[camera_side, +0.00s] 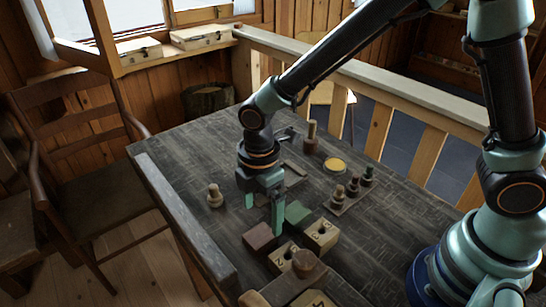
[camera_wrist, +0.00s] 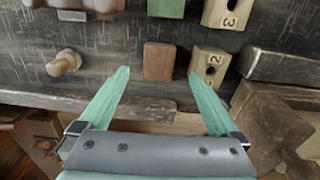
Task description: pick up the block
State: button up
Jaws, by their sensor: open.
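A reddish-brown block (camera_side: 258,237) lies on the dark wooden table; in the wrist view this block (camera_wrist: 158,60) shows just beyond the space between my fingertips. My gripper (camera_side: 264,218) is open and empty, with its fingers pointing down; its two green fingers spread apart in the wrist view (camera_wrist: 158,77). The fingers appear to be above the table, near the brown block; the exact height cannot be told. A green block (camera_side: 298,213) lies behind the brown one and also shows in the wrist view (camera_wrist: 166,8).
Pale numbered blocks with holes, marked 3 (camera_side: 321,235) and 2 (camera_side: 283,257), sit close to the right of the brown block. A turned spool (camera_side: 214,195) stands alone at left. A rack of small pegs (camera_side: 343,202) and a yellow disc (camera_side: 334,165) are farther back.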

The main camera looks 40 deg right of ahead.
aim_at(260, 235)
jog(key=shift+a+f, duration=0.15)
jog(key=shift+f, duration=1.45)
jog(key=shift+a+f, duration=0.15)
jog(key=shift+f, duration=1.45)
jog(key=shift+c, duration=0.3)
jog(key=c, duration=1.4)
jog(key=shift+r, duration=0.1)
